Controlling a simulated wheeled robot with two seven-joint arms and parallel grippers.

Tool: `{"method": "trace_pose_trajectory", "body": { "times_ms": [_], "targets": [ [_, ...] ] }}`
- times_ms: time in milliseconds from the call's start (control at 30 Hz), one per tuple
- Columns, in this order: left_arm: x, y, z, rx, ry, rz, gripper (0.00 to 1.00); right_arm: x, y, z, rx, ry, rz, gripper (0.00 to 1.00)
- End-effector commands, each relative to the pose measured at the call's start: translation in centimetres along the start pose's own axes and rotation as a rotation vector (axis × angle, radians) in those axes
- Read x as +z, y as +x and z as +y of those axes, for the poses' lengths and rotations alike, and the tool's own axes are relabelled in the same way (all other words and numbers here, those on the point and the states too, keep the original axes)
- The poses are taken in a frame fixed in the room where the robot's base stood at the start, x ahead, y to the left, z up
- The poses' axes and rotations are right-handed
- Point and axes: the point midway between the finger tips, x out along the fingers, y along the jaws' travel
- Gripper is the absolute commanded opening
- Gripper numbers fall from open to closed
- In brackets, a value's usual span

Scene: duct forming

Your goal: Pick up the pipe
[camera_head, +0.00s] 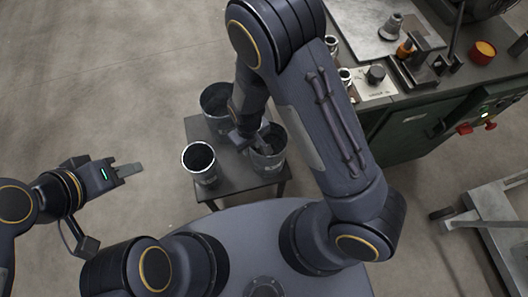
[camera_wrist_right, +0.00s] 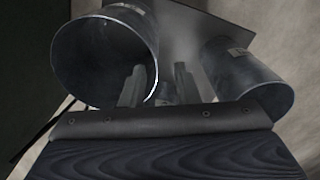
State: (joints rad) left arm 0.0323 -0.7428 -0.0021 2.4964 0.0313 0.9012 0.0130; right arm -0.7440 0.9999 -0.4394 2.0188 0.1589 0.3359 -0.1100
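Three grey metal pipes stand upright on a small dark table (camera_head: 236,182): a back pipe (camera_head: 211,100), a front-left pipe (camera_head: 199,160) and a right pipe (camera_head: 269,161). My right gripper reaches down among them, close to the right pipe; my arm hides part of it. In the right wrist view, its two fingers (camera_wrist_right: 158,84) are apart, with a large pipe (camera_wrist_right: 100,60) at left and another pipe (camera_wrist_right: 247,78) at right. A bit of a pipe shows between the fingers, not visibly gripped. My left gripper (camera_head: 128,170) hangs away from the table; its finger gap is unclear.
A green machine bench (camera_head: 412,122) with metal fittings, an orange-topped cup (camera_head: 482,52) and red knobs stands at right. A metal cart (camera_head: 490,212) stands at lower right. The floor left of the small table is clear.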

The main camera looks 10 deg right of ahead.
Motion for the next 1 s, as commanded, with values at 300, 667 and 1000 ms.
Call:
{"method": "trace_pose_trajectory", "body": {
  "times_ms": [300,667,1000],
  "targets": [
    [0.5,0.9,-0.4,0.000,0.000,0.000,0.36,0.1,4.4,0.7,-0.002,0.004,-0.005,0.28],
    [0.6,1.1,-0.5,0.000,0.000,0.000,0.36,0.0,6.6,0.7,-0.002,0.003,0.000,0.28],
    [0.6,1.1,-0.5,0.000,0.000,0.000,0.36,0.0,6.6,0.7,-0.002,0.002,-0.001,0.00]
  ]
}}
